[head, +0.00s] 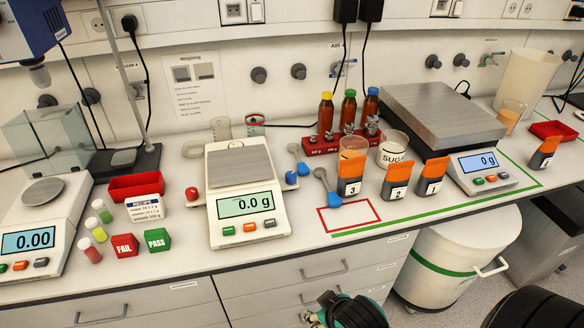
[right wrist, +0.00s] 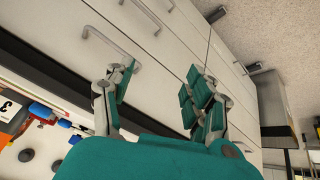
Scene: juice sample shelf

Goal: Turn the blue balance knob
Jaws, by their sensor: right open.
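The blue knob (head: 291,177) sits on the right side of the middle balance (head: 250,237), whose display reads 0.0 g. A red knob (head: 192,193) is on that balance's left side. My right gripper (head: 318,310) is at the bottom of the head view, in front of the drawers and apart from the knob. In the right wrist view my right gripper (right wrist: 161,88) is open and empty, with drawer fronts behind it. I cannot make out the knob in that view. My left gripper is not in view.
Blue-and-metal scoops (head: 335,200) lie right of the knob, near a red-outlined rectangle (head: 348,217). Orange-topped numbered containers (head: 395,180) stand further right. Red and green cubes (head: 157,240) stand left of the balance. Drawers (head: 280,284) lie below the counter edge.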

